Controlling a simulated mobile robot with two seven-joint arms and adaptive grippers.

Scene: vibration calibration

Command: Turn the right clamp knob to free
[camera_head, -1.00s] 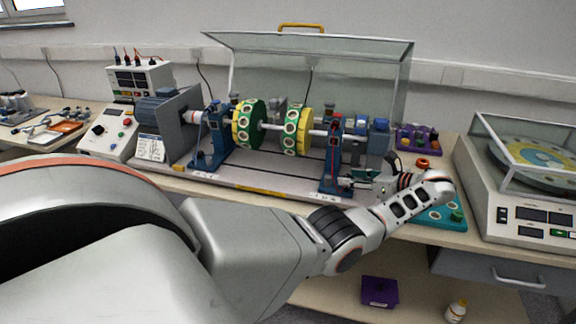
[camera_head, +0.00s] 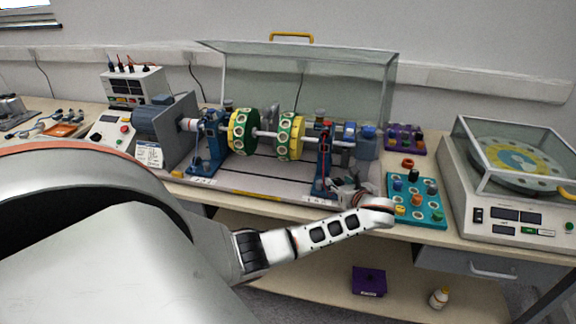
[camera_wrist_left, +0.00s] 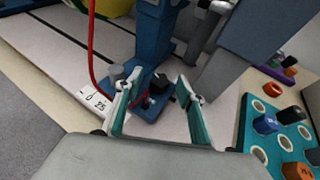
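The right blue bearing stand (camera_head: 324,160) stands near the right end of the rig's base plate. In the left wrist view its blue foot (camera_wrist_left: 149,107) carries a black knob (camera_wrist_left: 160,82), apparently the clamp knob, with a grey knob (camera_wrist_left: 117,72) beside it. My left gripper (camera_head: 349,189) is at this foot in the head view. In the wrist view the left gripper (camera_wrist_left: 157,88) is open, its teal-lined fingers on either side of the black knob. I cannot tell whether they touch it. The knob is hidden in the head view. My right gripper is not in view.
A red cable (camera_wrist_left: 91,50) runs down beside the stand. A teal tray (camera_head: 433,212) with coloured pegs lies right of the gripper. A clear guard (camera_head: 385,85) stands open behind the shaft with two green-yellow discs (camera_head: 243,132). A turntable device (camera_head: 510,205) is farther right.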

